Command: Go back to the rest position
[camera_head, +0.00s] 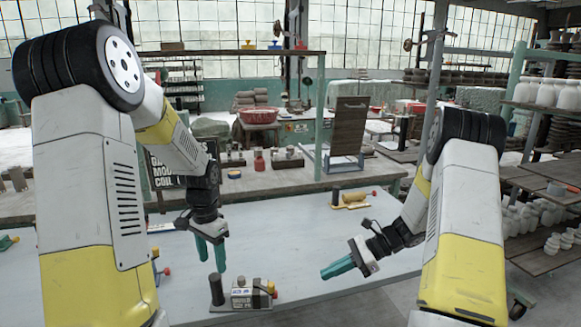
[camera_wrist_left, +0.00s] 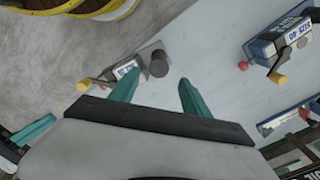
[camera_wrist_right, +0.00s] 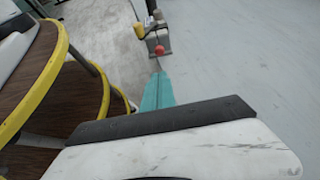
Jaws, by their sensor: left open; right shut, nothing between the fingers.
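My left gripper (camera_head: 210,248) is open and empty, with its green fingers pointing down above the grey table, behind a small labelled crank machine (camera_head: 241,293). In the left wrist view its fingers (camera_wrist_left: 155,95) stand apart, and the machine's dark cylinder (camera_wrist_left: 158,64) shows beyond them. My right gripper (camera_head: 338,268) is shut and empty, pointing left above the right part of the table. In the right wrist view its fingers (camera_wrist_right: 158,90) are together, with a red knob (camera_wrist_right: 159,50) beyond the tips.
The grey table (camera_head: 310,225) is mostly bare between the arms. Another labelled machine (camera_wrist_left: 283,38) shows in the left wrist view. Shelves with white pots (camera_head: 545,95) stand at the right.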

